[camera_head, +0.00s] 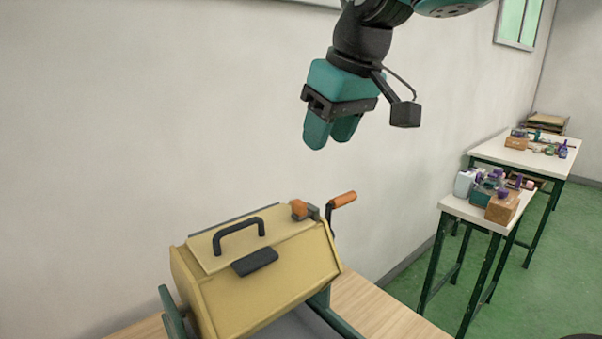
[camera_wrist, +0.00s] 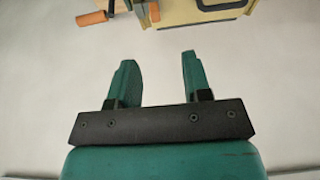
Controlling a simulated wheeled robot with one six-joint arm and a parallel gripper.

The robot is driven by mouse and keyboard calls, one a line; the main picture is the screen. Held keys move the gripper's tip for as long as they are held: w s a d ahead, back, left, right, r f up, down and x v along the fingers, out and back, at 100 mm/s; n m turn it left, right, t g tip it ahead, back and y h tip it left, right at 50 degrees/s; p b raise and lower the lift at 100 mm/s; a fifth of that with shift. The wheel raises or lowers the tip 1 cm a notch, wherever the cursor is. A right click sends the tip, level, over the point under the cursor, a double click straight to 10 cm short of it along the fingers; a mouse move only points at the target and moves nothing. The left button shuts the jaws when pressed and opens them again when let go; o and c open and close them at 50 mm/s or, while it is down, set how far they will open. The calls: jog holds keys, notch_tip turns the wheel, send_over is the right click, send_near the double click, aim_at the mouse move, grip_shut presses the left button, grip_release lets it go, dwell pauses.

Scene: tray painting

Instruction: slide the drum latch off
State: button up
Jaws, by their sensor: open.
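The yellow drum (camera_head: 255,275) sits low in the head view, with a black handle (camera_head: 239,233) and a dark pad (camera_head: 255,261) on its lid. An orange-knobbed latch (camera_head: 299,209) is at the lid's right end. An orange crank handle (camera_head: 342,200) sticks out beyond it. In the wrist view the drum edge (camera_wrist: 190,13) is at the top, with the orange latch knob (camera_wrist: 153,11) and the crank handle (camera_wrist: 91,18) to its left. My gripper (camera_head: 330,140) is open and empty, above the drum and apart from it. Its two teal fingers (camera_wrist: 156,75) also show in the wrist view.
The drum stands in a teal frame (camera_head: 172,312) on a wooden table (camera_head: 375,310). A pale wall (camera_head: 130,120) is behind. Two side tables at the right hold bottles and boxes (camera_head: 502,207). The space between my gripper and the drum is clear.

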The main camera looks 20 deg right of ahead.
jog(key=r, duration=0.2)
jog(key=p, duration=0.2)
send_near(300, 202)
jog(key=x, duration=0.9)
jog(key=shift+w+f, duration=0.15)
jog(key=shift+f, duration=0.05)
grip_shut()
